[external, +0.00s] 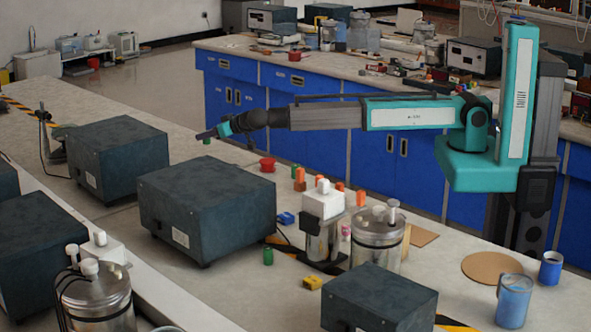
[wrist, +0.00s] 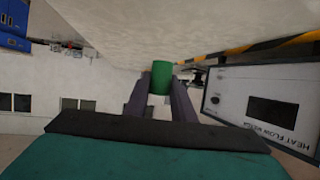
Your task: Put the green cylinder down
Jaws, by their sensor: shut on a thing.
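A green cylinder (wrist: 161,77) sits between the fingertips of my gripper (wrist: 160,88) in the wrist view. My gripper is shut on it. In the external view my gripper (external: 208,135) is stretched out to the left, over the far part of the long bench (external: 190,140). Only a small green bit of the held cylinder (external: 207,141) shows under the fingertips there. It appears to be above the bench top, but I cannot tell the exact gap. A second small green cylinder (external: 268,257) stands on the bench in front of the large dark box.
Dark instrument boxes (external: 112,157) (external: 205,205) stand left of and in front of my gripper. A box marked heat flow meter (wrist: 262,105) is at right in the wrist view. A red spool-like object (external: 267,164) and orange pieces (external: 299,180) stand to the right. Bare bench lies around my gripper.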

